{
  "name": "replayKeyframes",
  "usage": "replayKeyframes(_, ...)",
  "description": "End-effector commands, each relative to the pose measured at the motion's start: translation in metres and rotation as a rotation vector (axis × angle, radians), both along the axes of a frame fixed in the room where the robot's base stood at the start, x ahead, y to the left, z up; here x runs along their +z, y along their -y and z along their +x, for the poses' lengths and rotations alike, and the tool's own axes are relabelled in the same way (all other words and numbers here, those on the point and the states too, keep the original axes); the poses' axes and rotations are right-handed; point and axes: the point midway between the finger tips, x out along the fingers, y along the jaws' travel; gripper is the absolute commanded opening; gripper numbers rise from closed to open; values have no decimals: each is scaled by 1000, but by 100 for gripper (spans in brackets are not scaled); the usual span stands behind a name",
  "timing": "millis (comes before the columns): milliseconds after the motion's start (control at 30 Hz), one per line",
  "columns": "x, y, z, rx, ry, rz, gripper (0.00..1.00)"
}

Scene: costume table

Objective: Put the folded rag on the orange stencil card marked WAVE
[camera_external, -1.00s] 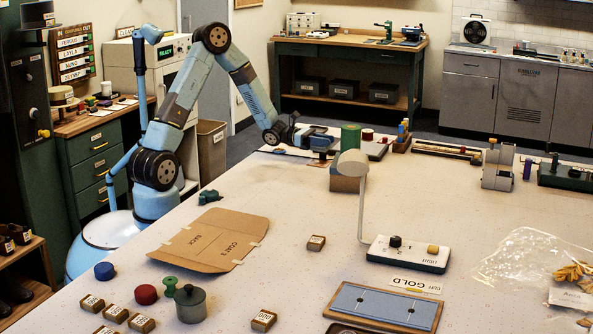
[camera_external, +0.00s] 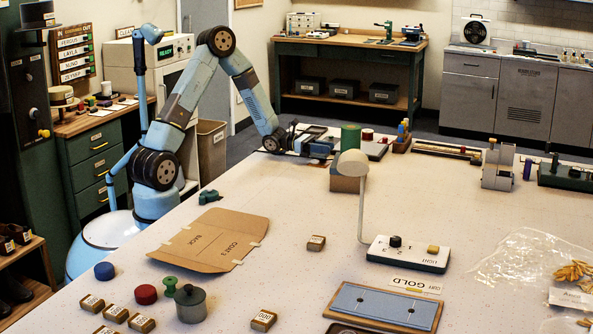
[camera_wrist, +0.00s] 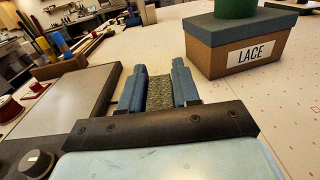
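My gripper (camera_wrist: 159,88) shows in the wrist view with its two blue fingers apart and a grey-green, rough-textured piece, which looks like the folded rag (camera_wrist: 160,97), filling the space between them. In the external view my gripper (camera_external: 318,149) is at the far edge of the table, low over the surface, left of the green cylinder. A small orange-brown patch (camera_external: 317,162) shows just under the fingers there; it may be the stencil card, but no WAVE marking can be read. The wrist view does not show the card.
A box marked LACE (camera_wrist: 245,50) with a green cylinder (camera_wrist: 236,8) on it stands right of my gripper. A grey-topped slab (camera_wrist: 70,95) with a knob lies left. A lamp (camera_external: 352,163) stands in front in the external view.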

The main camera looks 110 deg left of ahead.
Motion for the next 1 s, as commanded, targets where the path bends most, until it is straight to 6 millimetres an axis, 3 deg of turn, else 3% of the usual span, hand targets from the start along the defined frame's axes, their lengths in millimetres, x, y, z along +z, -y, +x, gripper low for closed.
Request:
replayKeyframes(267, 0, 0, 0, 0, 0, 0, 57)
replayKeyframes(533, 1, 0, 0, 0, 0, 0, 57)
replayKeyframes(700, 14, 0, -3, 1, -1, 2, 57)
replayKeyframes(1000, 12, -3, -61, 4, -1, 1, 57)
